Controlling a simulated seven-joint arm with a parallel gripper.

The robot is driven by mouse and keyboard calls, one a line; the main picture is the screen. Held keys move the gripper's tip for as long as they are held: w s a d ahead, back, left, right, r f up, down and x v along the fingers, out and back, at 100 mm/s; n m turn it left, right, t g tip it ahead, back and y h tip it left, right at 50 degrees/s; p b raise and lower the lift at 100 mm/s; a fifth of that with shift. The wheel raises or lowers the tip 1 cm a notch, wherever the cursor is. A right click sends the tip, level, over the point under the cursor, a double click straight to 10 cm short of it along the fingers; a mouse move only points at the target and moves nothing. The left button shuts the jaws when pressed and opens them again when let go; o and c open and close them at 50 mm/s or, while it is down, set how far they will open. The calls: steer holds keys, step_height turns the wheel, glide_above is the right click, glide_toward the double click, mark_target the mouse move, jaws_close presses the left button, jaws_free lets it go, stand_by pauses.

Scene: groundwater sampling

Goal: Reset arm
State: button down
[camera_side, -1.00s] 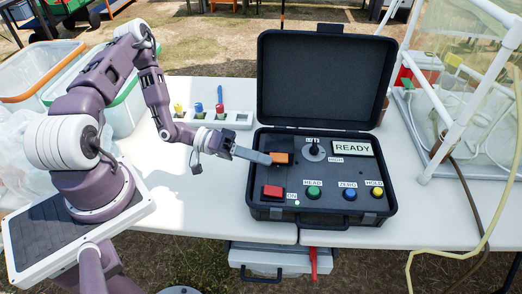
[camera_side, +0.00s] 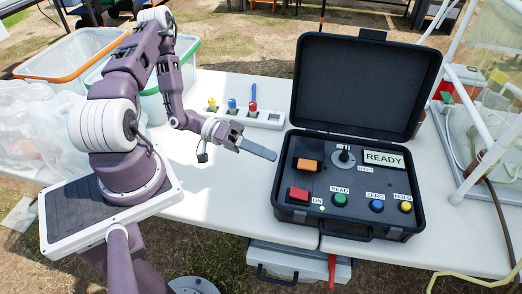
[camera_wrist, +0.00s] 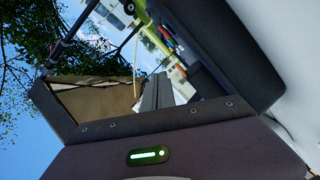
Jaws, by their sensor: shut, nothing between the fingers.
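My gripper (camera_side: 258,151) is shut and empty in the side view, held above the white table just left of the open black case (camera_side: 283,215). Its fingers point right, toward the case, and are apart from it. The case holds an orange block-like part (camera_side: 307,165), a red switch (camera_side: 298,194) marked ON, a black knob (camera_side: 344,155), and green (camera_side: 339,200), blue (camera_side: 376,206) and yellow (camera_side: 405,207) buttons. Its display (camera_side: 383,158) reads READY. A small green light glows near the red switch. In the wrist view my fingers (camera_wrist: 157,92) show closed together.
A white rack (camera_side: 268,118) with yellow, blue and red items stands behind my gripper. Bins (camera_side: 65,62) stand at the back left. A white pipe frame (camera_side: 478,150) with clear sheeting stands at the right. The white table (camera_side: 225,190) is clear left of the case.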

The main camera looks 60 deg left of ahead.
steer(key=s+d+r+g+y, duration=0.1)
steer(key=s+d+r+y, duration=0.1)
steer(key=s+r+y, duration=0.5)
steer(key=s+d+r+g+y, duration=0.1)
steer(key=s+r+y, duration=0.6)
steer(key=r, duration=1.2)
steer(key=shift+s+d+r+g, duration=0.35)
steer(key=shift+s+r+g, duration=0.05)
steer(key=shift+s+g, duration=0.3)
steer(key=shift+w, duration=0.1)
